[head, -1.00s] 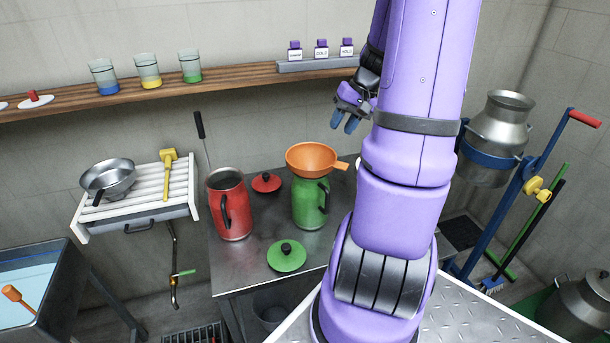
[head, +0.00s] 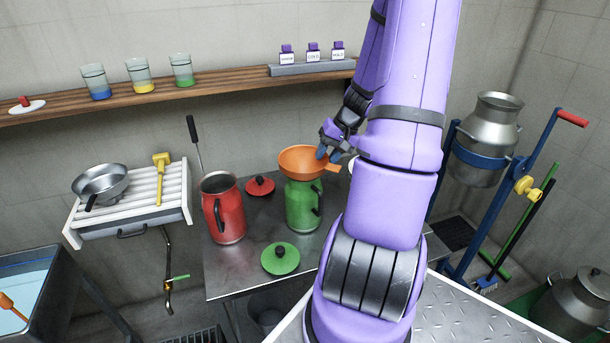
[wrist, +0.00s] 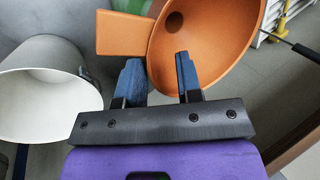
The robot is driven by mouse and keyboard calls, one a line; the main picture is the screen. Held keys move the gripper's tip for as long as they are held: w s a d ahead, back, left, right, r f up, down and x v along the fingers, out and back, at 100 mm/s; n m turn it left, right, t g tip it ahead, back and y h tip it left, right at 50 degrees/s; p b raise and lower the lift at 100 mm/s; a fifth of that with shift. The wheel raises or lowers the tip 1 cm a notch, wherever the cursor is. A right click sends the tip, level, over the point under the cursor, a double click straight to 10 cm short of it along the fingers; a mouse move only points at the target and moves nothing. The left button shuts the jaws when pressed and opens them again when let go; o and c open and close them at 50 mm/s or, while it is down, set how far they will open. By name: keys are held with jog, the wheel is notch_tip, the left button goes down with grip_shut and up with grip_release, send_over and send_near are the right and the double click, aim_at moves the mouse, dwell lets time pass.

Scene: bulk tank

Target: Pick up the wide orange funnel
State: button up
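The wide orange funnel (head: 304,161) sits in the mouth of the green jug (head: 303,205) on the metal table, with its flat tab pointing right. In the wrist view the funnel (wrist: 200,45) fills the top middle, its tab (wrist: 122,33) to the left. My gripper (head: 327,153) is at the funnel's right side, by the tab. In the wrist view my gripper (wrist: 160,78) is open, its two blue fingertips apart near the funnel's rim and tab. I cannot tell whether they touch it.
A red jug (head: 224,208) stands left of the green jug. A red lid (head: 260,187) and a green lid (head: 281,259) lie on the table (head: 240,278). A white cylindrical vessel (wrist: 45,90) is left in the wrist view. A shelf (head: 215,88) runs along the wall behind.

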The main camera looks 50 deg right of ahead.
jog(key=shift+x, duration=1.35)
jog(key=shift+c, duration=0.3)
grip_shut()
